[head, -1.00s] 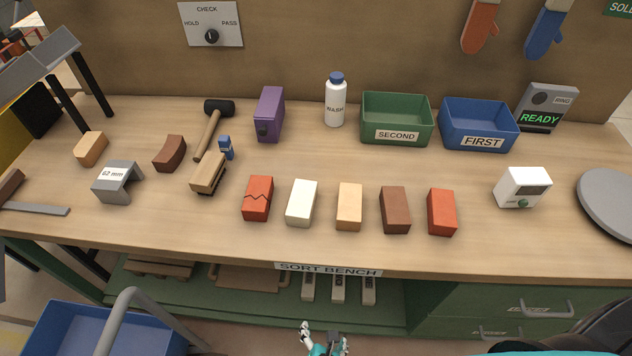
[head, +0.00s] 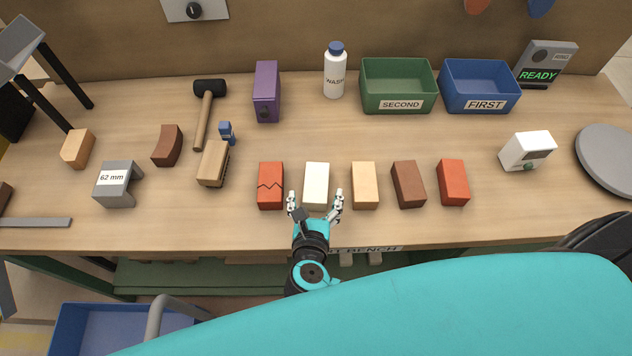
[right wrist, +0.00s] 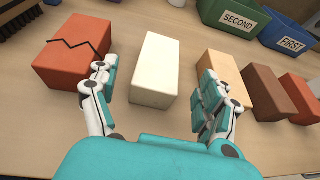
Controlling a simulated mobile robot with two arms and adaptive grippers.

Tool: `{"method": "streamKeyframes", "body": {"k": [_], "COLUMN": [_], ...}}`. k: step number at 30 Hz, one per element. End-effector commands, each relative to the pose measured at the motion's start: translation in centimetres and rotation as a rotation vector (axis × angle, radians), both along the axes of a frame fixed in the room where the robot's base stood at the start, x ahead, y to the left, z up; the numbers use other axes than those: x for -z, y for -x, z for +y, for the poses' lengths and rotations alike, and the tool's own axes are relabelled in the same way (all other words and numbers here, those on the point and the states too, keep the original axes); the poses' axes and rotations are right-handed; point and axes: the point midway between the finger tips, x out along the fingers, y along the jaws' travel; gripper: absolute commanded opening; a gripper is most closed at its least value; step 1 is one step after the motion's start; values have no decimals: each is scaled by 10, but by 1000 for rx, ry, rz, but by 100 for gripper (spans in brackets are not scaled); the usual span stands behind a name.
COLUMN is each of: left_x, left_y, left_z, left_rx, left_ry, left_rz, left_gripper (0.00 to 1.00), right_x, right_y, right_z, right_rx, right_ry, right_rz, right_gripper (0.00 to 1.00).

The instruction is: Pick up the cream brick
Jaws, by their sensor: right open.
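The cream brick (head: 316,184) stands on the bench in a row, between a cracked red brick (head: 271,186) and a tan brick (head: 364,186). My right gripper (head: 315,203) is open at the near end of the cream brick, its fingers to either side. In the right wrist view the cream brick (right wrist: 155,72) lies ahead between the open fingers (right wrist: 155,98), with visible gaps on both sides. The left finger overlaps the cracked red brick (right wrist: 72,50) in that view, and the right finger overlaps the tan brick (right wrist: 222,70). My left gripper is not in view.
Right of the tan brick stand a brown brick (head: 408,184) and a red brick (head: 453,183). The green SECOND bin (head: 399,104) and blue FIRST bin (head: 480,105) are behind. Bench in front of the row is clear.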

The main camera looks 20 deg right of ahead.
Motion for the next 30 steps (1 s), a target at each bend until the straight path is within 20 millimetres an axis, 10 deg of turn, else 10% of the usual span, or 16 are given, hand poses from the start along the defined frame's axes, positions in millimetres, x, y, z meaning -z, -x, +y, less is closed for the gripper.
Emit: {"method": "streamKeyframes", "body": {"k": [26, 30], "left_x": [-13, -13], "left_y": [-8, -6], "left_z": [7, 7], "left_rx": [-3, -3], "left_ry": [-7, -8], "left_rz": [-12, -9], "left_gripper": [40, 40], "right_x": [31, 31], "right_y": [-56, -56], "right_z": [-21, -21], "right_rx": [-1, -1], "right_ry": [-2, -2], "right_rz": [1, 1], "right_gripper": [81, 62]}}
